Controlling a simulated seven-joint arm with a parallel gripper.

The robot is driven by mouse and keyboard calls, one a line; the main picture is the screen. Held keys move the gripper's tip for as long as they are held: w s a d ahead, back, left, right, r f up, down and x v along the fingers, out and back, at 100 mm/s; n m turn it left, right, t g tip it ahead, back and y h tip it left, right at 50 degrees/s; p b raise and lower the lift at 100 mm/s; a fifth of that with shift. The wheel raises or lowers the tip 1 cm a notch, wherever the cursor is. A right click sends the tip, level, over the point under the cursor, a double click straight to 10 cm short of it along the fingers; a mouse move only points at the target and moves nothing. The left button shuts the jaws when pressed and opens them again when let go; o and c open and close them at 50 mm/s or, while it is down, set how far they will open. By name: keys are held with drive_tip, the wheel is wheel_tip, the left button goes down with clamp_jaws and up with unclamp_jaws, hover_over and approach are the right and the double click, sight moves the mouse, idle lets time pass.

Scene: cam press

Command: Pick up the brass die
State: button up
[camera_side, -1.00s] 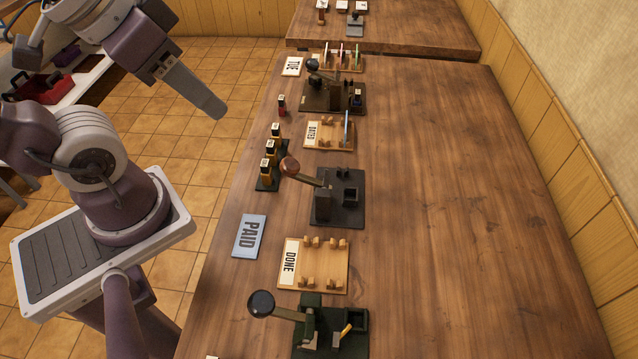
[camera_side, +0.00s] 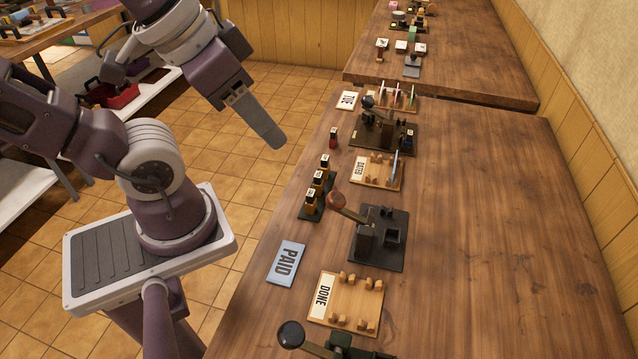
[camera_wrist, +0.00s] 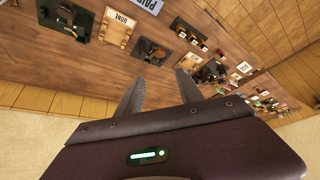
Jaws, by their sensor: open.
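I cannot tell which single piece is the brass die; the labels are too small to read. My gripper (camera_side: 270,132) is in the air left of the table, clear of the rack and touching nothing. In the wrist view my gripper (camera_wrist: 159,76) shows two dark fingers spread apart with nothing between them.
A black press with a brown-knobbed lever (camera_side: 378,238) stands right of the rack. Another press (camera_side: 386,130) is behind, and a dark green one (camera_side: 340,345) in front. A DONE tray (camera_side: 347,300) and blue PAID card (camera_side: 286,263) lie nearby. The table's right side is clear.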

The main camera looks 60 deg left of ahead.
drive_tip(key=n+g, duration=0.6)
drive_tip(key=n, duration=0.3)
hover_over(318, 174)
drive_tip(key=f, duration=2.1)
drive_tip(key=shift+s+a+f, duration=0.2)
drive_tip(key=shift+a+f, duration=0.05)
drive_tip(key=shift+a, duration=0.05)
drive_tip(key=f, duration=0.7)
drive_tip(key=shift+w+d+f, duration=0.2)
drive_tip(key=shift+d+f, duration=0.05)
drive_tip(key=shift+d, duration=0.1)
clamp_jaws()
